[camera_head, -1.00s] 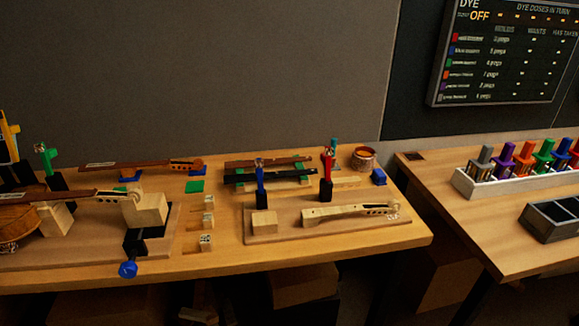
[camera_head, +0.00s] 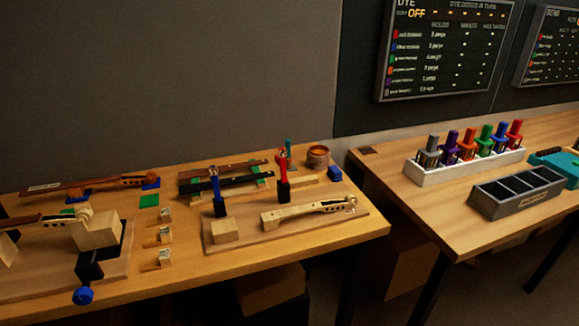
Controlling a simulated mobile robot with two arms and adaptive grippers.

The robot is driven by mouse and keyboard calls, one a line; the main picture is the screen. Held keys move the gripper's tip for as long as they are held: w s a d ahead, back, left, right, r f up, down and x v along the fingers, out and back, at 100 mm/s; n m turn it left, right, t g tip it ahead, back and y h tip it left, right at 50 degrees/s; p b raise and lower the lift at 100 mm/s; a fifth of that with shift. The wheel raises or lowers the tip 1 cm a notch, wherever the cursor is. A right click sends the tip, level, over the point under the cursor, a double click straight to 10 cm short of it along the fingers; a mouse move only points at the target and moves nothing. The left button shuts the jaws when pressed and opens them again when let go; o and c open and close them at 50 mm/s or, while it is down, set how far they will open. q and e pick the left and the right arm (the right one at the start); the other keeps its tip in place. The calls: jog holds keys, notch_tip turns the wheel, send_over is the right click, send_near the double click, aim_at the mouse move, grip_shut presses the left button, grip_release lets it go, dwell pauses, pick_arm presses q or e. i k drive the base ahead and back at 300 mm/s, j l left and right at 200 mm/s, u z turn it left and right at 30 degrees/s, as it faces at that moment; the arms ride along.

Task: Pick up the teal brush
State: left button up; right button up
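A thin upright teal piece (camera_head: 289,147), perhaps the teal brush, stands at the back of the left bench, beside a small brown pot (camera_head: 318,157). The red-topped clamp (camera_head: 282,163) partly hides its lower part, so I cannot tell what it rests on. A larger teal object (camera_head: 556,165) lies on the right bench, cut by the right edge; its shape is unclear. Neither of my grippers is in view.
The left bench (camera_head: 300,258) holds violin necks, clamps and small wooden blocks. The right bench (camera_head: 435,225) has a white rack (camera_head: 437,179) of coloured plungers and a dark compartment tray (camera_head: 509,208). A gap separates the benches. The right bench's front left is clear.

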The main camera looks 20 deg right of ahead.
aim_at(288, 158)
jog(key=i+j+u, duration=0.1)
jog(key=i, duration=0.3)
jog(key=i+j+u, duration=0.1)
jog(key=i+j, duration=0.15)
jog(key=i, duration=0.15)
